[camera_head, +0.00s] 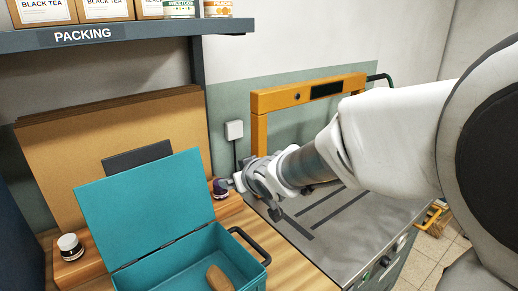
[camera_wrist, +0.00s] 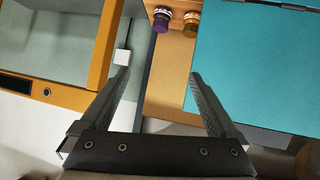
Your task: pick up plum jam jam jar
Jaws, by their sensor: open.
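A small jar with dark purple contents (camera_head: 219,188) stands on a wooden block behind the teal box's right side, partly hidden by my gripper. In the wrist view, the purple jar (camera_wrist: 160,22) is at the top, beyond and between the fingertips, beside a brown-orange jar (camera_wrist: 191,25). I cannot read a plum jam label on either. My gripper (camera_wrist: 158,78) is open and empty, with both fingers apart and not touching a jar. In the head view, my gripper (camera_head: 238,183) is close to the purple jar, at its right.
An open teal box (camera_head: 185,262) holds a brown object (camera_head: 219,279). A dark jar with a white lid (camera_head: 70,246) stands at far left. A shelf marked PACKING (camera_head: 120,36) hangs above. An orange frame (camera_head: 259,130) rises over a grey machine top (camera_head: 330,222).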

